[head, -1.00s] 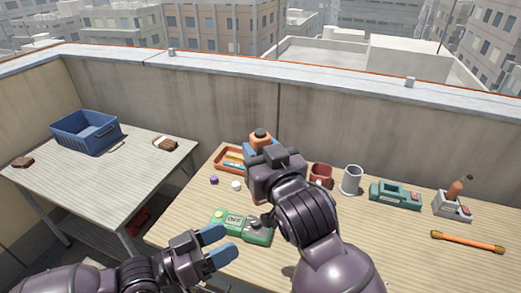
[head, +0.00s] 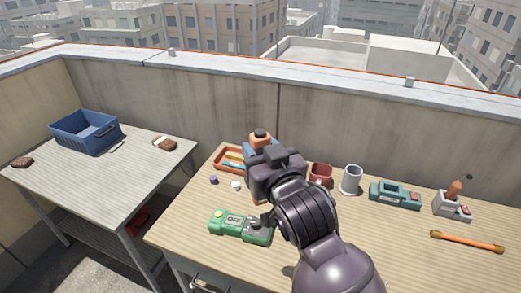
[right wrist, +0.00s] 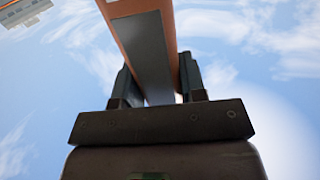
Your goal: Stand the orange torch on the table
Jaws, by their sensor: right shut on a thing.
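The orange torch (head: 261,142), with a black top, shows just behind my right gripper (head: 262,153) in the head view and looks roughly upright. The right gripper is shut on it. In the right wrist view the torch (right wrist: 150,50), orange with a dark grey strip, sits between the two fingers. Its lower part is hidden behind the gripper, so I cannot tell whether it touches the table (head: 330,225). My left gripper is not in view.
An orange-red tray (head: 228,168) is left of my right gripper. A red mug (head: 321,174), a grey cup (head: 351,180) and a teal device (head: 396,194) stand to its right. A green device (head: 239,228) lies in front. A blue crate (head: 70,143) sits on the side table.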

